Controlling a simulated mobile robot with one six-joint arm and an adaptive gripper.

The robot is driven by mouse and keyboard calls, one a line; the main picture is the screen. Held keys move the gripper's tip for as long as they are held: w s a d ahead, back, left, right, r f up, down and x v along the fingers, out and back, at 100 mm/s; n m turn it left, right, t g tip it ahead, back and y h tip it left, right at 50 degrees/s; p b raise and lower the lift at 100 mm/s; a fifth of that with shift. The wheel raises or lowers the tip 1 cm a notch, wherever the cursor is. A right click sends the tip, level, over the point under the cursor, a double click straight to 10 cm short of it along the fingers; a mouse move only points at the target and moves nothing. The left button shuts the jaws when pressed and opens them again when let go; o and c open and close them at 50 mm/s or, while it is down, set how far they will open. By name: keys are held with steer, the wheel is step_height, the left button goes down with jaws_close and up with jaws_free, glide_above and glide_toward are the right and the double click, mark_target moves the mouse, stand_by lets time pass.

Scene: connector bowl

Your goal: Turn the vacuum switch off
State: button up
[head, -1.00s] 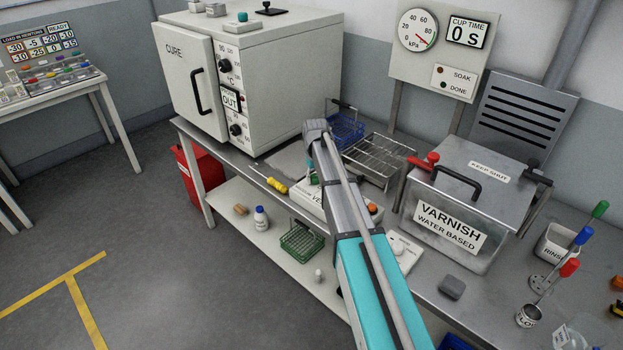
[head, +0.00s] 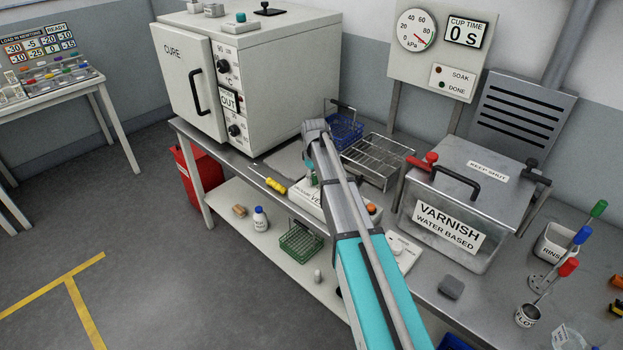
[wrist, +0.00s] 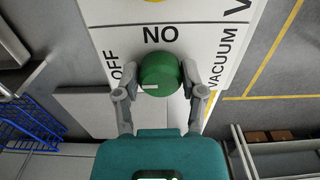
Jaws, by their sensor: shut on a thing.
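The vacuum switch is a round green knob (wrist: 165,70) on a white panel (wrist: 105,25), seen in the wrist view. A short white mark on the knob lies level, on its left half, on the side of the word OFF. Other lettering reads NO above the knob and VACUUM to its right. My gripper (wrist: 160,80) is shut on the knob, one finger on each side. In the head view the white panel (head: 334,212) is partly hidden behind my arm, and the fingers are hard to make out.
A blue wire basket (head: 345,130) and a wire rack (head: 378,158) stand behind my arm. The cure oven (head: 265,75) is to the left. A yellow screwdriver (head: 272,185) lies near the bench's front edge. The varnish tank (head: 450,215) stands to the right.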

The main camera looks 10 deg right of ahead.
steer(key=shift+w+a, duration=0.15)
steer(key=shift+w, duration=0.05)
steer(key=o, duration=1)
steer(key=shift+o, duration=0.7)
steer(key=shift+s, duration=0.1)
steer(key=shift+r, duration=0.1)
